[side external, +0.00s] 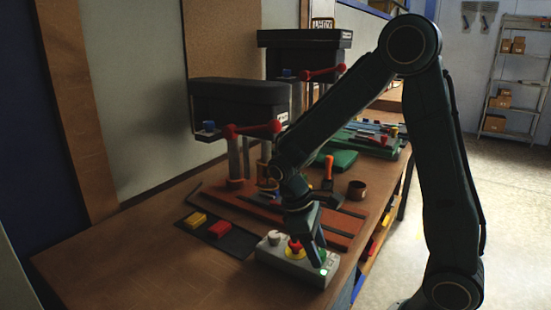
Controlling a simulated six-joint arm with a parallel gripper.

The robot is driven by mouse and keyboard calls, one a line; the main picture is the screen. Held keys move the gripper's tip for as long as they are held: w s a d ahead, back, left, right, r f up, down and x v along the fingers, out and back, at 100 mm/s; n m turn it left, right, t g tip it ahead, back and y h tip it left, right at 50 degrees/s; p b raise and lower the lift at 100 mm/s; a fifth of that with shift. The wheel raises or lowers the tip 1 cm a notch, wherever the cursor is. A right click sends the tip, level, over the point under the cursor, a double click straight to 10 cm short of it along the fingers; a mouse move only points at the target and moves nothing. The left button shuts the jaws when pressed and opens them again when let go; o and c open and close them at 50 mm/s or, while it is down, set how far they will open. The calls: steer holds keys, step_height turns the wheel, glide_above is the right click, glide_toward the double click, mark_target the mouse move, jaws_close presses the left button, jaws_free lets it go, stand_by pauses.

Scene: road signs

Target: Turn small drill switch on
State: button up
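A grey switch box (292,265) sits near the front edge of the wooden bench. It carries a pale knob (273,238), a red button (295,246) on a yellow base and a green part (323,257) at its right end. My gripper (307,246) points down at the box, close over the red and green parts. It partly hides them, and I cannot tell whether it touches either. Its finger gap is unclear. A black-headed drill press (240,101) with red handles stands behind the box, and a taller one (303,50) stands farther back. I cannot tell which the box serves.
A dark tray (240,243) with yellow and red blocks lies left of the box. A red-brown base plate (335,234) lies behind it. The bench's left front (130,260) is clear.

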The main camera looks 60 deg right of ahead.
steer(key=shift+r, duration=0.15)
steer(key=v, duration=1.3)
steer(key=shift+w+r, duration=0.15)
steer(key=shift+r, duration=0.05)
stand_by(0.5)
step_height(320, 180, up, 4)
steer(key=m+t, duration=0.1)
steer(key=t, duration=0.4)
glide_above(323, 259)
steer(key=s+a+m+t+y, duration=0.1)
steer(key=s+a+m+t, duration=0.1)
steer(key=s, duration=0.4)
steer(key=shift+s+a+f+t, duration=0.15)
steer(key=shift+a+f+t, duration=0.2)
steer(key=shift+a+t, duration=0.75)
